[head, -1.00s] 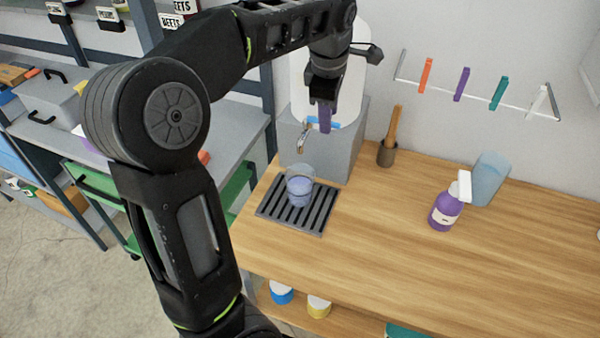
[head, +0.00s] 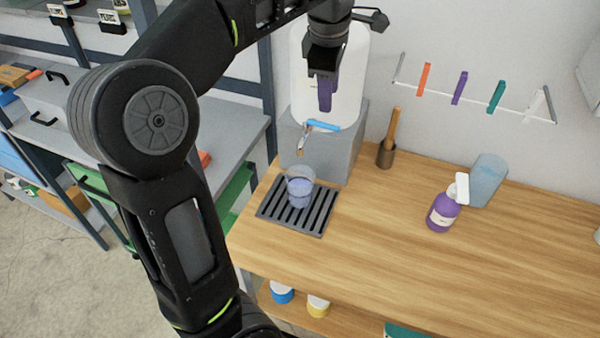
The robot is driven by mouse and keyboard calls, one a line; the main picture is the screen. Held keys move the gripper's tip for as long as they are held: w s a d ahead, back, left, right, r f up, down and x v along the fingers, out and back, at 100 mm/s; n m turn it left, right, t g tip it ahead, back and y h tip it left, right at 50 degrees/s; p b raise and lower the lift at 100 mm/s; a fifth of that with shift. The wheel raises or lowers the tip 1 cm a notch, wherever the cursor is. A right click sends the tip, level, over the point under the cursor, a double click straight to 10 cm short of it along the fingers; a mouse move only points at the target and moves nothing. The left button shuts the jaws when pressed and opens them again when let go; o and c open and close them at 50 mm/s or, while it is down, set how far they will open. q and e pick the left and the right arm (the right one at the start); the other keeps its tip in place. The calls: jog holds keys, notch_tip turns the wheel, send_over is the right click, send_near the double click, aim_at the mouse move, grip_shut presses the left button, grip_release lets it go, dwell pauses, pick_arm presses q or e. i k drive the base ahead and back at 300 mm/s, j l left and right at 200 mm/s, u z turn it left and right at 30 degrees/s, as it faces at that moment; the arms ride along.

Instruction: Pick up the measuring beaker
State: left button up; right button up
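A clear beaker (head: 300,187) with bluish liquid in its lower part stands upright on a dark slotted drip tray (head: 318,222). It is under the metal tap (head: 303,140) of a white dispenser (head: 346,92) with a blue tap handle (head: 323,125). My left gripper (head: 325,108) points down in front of the dispenser, in the picture just above the blue handle and well above the beaker. Its purple fingers overlap from this side, so I cannot tell whether they are open. It does not touch the beaker. My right gripper is not in view.
A rack with coloured clips (head: 460,90) hangs on the wall. The counter's front middle is clear.

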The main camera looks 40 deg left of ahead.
aim_at(299, 179)
jog(key=k, duration=1)
